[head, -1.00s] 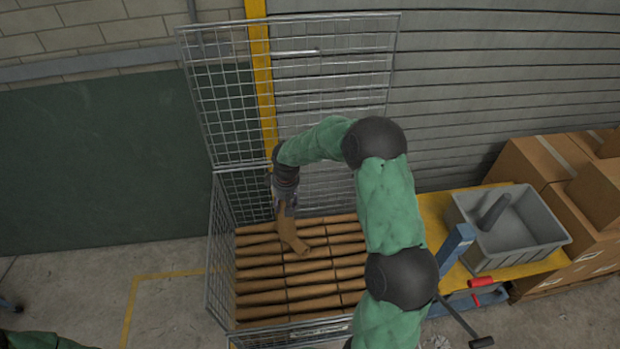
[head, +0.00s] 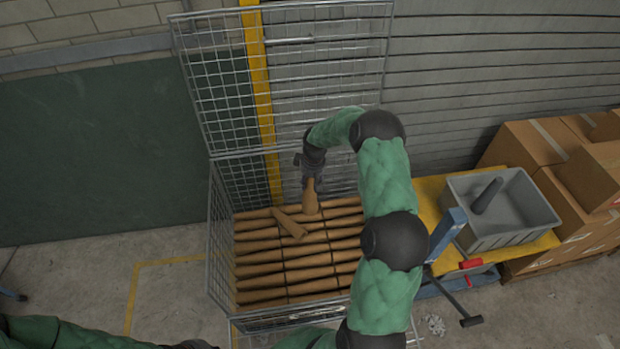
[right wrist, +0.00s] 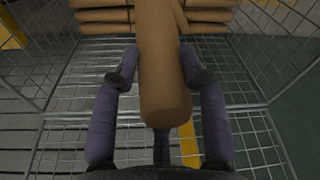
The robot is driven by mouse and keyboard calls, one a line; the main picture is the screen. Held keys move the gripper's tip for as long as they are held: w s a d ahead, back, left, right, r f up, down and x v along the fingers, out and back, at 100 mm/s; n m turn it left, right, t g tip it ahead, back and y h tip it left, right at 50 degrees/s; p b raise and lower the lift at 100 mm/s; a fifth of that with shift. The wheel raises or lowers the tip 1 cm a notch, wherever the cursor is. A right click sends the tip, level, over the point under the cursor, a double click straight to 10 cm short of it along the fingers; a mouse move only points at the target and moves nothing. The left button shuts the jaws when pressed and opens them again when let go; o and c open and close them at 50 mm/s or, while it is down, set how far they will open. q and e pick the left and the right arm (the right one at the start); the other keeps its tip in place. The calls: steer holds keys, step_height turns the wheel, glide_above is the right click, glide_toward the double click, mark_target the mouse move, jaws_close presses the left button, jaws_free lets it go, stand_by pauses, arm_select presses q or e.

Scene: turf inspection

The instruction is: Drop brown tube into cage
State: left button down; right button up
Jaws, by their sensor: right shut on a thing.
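The brown tube (head: 311,198) is held by my right gripper (head: 312,182), pointing down over the back part of the wire cage (head: 211,235). In the right wrist view the tube (right wrist: 163,75) lies between the two fingers (right wrist: 158,76), which close on it from both sides. The tube's lower end is close above the pile in the cage; I cannot tell whether it touches. Another brown tube (head: 289,222) lies aslant on top of the stacked tubes (head: 262,256). My left arm shows only along the bottom edge, and its gripper is out of view.
The cage's mesh lid (head: 222,95) stands raised at the back. To the right, a grey bin (head: 502,240) with a dark tube (head: 487,195) in it sits on a yellow-topped table (head: 425,200). Cardboard boxes (head: 535,150) stand behind it. Open floor lies left of the cage.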

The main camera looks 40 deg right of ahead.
steer(key=shift+f+b, duration=0.35)
steer(key=shift+f, duration=0.75)
steer(key=o, duration=1.2)
steer(key=r, duration=0.4)
steer(key=s+r, duration=0.1)
steer(key=r, duration=0.7)
steer(key=shift+s, duration=0.2)
